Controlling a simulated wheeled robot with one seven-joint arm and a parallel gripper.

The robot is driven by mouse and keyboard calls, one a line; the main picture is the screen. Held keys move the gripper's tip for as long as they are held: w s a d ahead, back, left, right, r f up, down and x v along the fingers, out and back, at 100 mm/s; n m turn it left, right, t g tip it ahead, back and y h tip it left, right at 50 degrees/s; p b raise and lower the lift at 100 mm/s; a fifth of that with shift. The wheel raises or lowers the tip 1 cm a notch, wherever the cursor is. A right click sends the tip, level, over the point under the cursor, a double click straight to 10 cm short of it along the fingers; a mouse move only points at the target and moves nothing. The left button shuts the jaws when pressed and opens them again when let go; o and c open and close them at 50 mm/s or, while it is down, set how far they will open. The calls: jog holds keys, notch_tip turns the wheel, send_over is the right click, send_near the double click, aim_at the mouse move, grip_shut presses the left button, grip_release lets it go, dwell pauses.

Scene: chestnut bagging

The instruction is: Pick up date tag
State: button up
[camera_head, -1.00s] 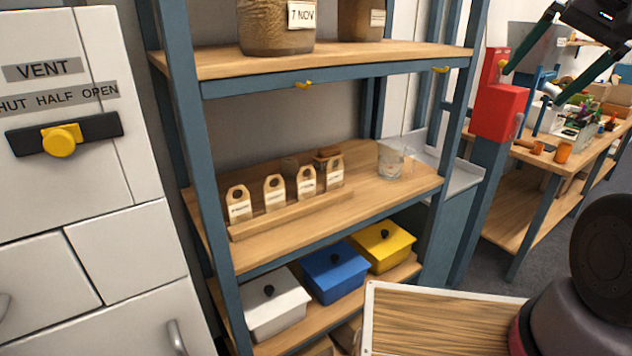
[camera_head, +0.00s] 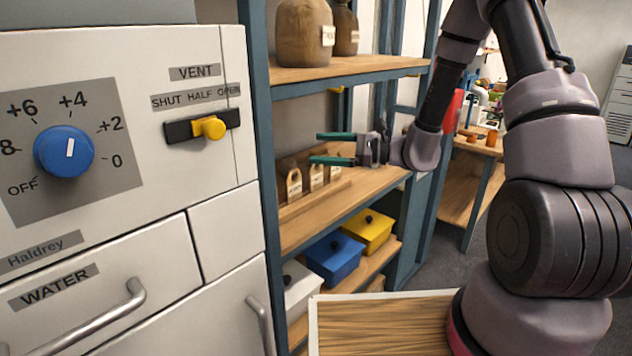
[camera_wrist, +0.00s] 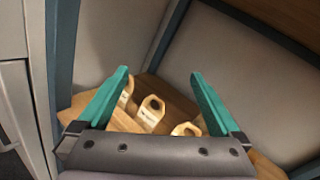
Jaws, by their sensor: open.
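Several wooden tags with a hole at the top and a white label stand in a row on the middle shelf. In the head view I see a left tag (camera_head: 294,185) and a middle tag (camera_head: 316,177); others are partly behind my gripper. The label writing is too small to read. My gripper (camera_head: 315,148) is open and empty, its green fingers pointing left, in front of the shelf and above the tags. In the wrist view, a tag (camera_wrist: 152,113) shows between the fingers (camera_wrist: 159,73), with another tag (camera_wrist: 187,129) to its right, partly hidden by the gripper body.
A wooden ledge (camera_head: 310,200) runs along the tags. Shelf posts (camera_head: 262,150) stand beside a white cabinet with a blue knob (camera_head: 64,151) and yellow vent slider (camera_head: 209,128). Labelled brown sacks (camera_head: 304,35) stand above; blue (camera_head: 334,258) and yellow (camera_head: 368,232) lidded boxes sit below.

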jog(key=w+d+f+m+t+h, duration=0.1)
jog(key=w+d+f+m+t, duration=0.1)
jog(key=w+f+m+t, duration=0.4)
jog(key=m+t+h, duration=0.2)
jog(key=m+h, duration=0.1)
jog(key=m, duration=0.1)
send_near(318, 181)
jog(key=x, duration=0.2)
jog(key=shift+a+r, duration=0.1)
jog(key=shift+a, duration=0.35)
jog(key=shift+t, duration=0.3)
jog(key=x, duration=0.4)
jog(key=shift+w+a+f, duration=0.2)
jog(key=shift+w, duration=0.15)
jog(key=shift+x, duration=2.9)
jog(key=shift+s+a, duration=0.1)
jog(key=c, duration=1.1)
